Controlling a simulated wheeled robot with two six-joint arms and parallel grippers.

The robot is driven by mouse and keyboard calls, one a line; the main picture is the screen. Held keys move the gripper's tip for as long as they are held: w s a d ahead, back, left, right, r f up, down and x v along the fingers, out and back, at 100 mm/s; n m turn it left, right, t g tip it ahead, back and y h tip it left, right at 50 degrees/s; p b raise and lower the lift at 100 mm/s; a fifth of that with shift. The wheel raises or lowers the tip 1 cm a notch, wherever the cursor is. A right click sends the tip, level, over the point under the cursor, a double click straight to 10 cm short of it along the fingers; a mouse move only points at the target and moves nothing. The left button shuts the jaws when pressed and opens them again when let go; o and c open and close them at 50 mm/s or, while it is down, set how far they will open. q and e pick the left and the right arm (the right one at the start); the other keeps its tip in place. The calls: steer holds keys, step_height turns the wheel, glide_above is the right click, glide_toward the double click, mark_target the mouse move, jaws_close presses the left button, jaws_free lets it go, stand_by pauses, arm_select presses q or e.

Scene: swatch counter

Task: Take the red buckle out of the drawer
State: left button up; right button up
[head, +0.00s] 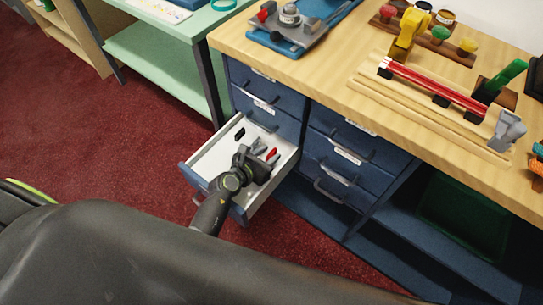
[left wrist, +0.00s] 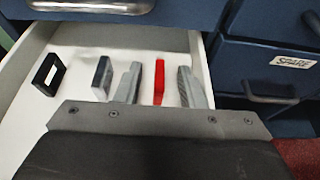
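The red buckle (head: 271,154) is in the open drawer (head: 186,172), whose inside is white. In the left wrist view the red buckle (left wrist: 159,80) stands as a narrow upright piece on the drawer floor. My left gripper (head: 263,152) reaches down into the drawer. Its two grey fingers are apart, one on each side of the red buckle, with gaps showing on both sides in the left wrist view (left wrist: 158,86). I cannot tell how deep the fingertips are beside it. My right gripper is not in view.
A black buckle (left wrist: 48,71) and a dark grey piece (left wrist: 102,77) are also in the drawer, left of my fingers in the wrist view. Closed blue drawers (head: 342,160) stand to the right. The wooden counter (head: 330,75) above holds several tools.

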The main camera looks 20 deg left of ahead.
arm_select(q)
steer(key=shift+x, duration=0.8)
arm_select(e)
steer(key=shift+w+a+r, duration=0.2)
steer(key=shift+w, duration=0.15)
arm_select(q)
jaws_close()
steer(key=shift+r, duration=0.1)
steer(key=shift+a, duration=0.1)
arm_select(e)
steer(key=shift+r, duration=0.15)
